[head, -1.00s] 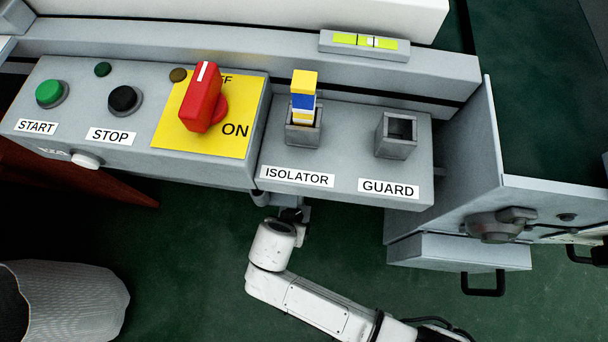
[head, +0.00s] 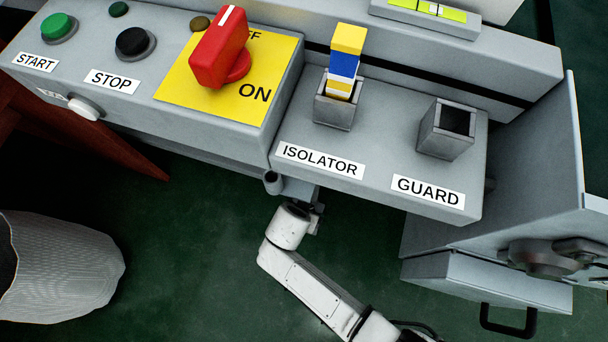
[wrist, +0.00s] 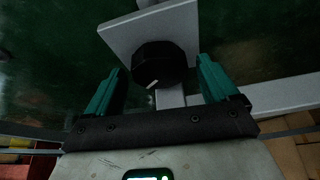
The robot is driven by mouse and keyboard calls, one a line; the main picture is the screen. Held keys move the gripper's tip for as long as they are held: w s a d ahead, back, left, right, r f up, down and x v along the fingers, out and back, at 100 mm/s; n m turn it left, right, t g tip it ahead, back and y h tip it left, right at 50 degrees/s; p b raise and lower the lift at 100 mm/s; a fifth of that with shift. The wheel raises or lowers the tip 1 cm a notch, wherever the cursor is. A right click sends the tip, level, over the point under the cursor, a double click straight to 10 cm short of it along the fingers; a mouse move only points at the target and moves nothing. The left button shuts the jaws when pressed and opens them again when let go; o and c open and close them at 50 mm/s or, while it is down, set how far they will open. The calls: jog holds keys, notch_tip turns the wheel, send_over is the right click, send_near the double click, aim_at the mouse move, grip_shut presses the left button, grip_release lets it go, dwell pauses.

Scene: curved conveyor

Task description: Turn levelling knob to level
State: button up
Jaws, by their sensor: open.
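A black levelling knob (wrist: 158,62) with a short white pointer line shows in the wrist view, in front of a light grey plate (wrist: 122,34). My gripper (wrist: 161,66) has its two teal fingers apart, one on each side of the knob; I cannot tell whether either touches it. In the head view the spirit level (head: 432,12), with a yellow-green vial, is cut off by the top edge, so its bubble is hard to read. My arm reaches under the console there, and the knob and my fingers are hidden.
The grey console (head: 400,190) overhangs my arm. It carries a red switch (head: 220,50), an isolator socket (head: 335,108) with a yellow, blue and white piece, and an empty guard socket (head: 447,128). A ribbed bin (head: 65,265) stands lower left; a drawer unit (head: 490,280) is at right.

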jog(key=c, duration=1.1)
jog(key=shift+o, duration=0.2)
jog(key=shift+n+p, duration=0.3)
jog(key=n+y+p, duration=0.1)
jog(key=n, duration=0.1)
jog(key=n+y+p, duration=0.1)
jog(key=n+p, duration=0.1)
jog(key=shift+d+r, duration=0.15)
jog(key=shift+d, duration=0.05)
jog(key=shift+d+n+y+p, duration=0.1)
jog(key=shift+n+y+p, duration=0.8)
jog(key=shift+n+p, duration=1.3)
jog(key=shift+n+b, duration=0.45)
jog(key=shift+n, duration=0.15)
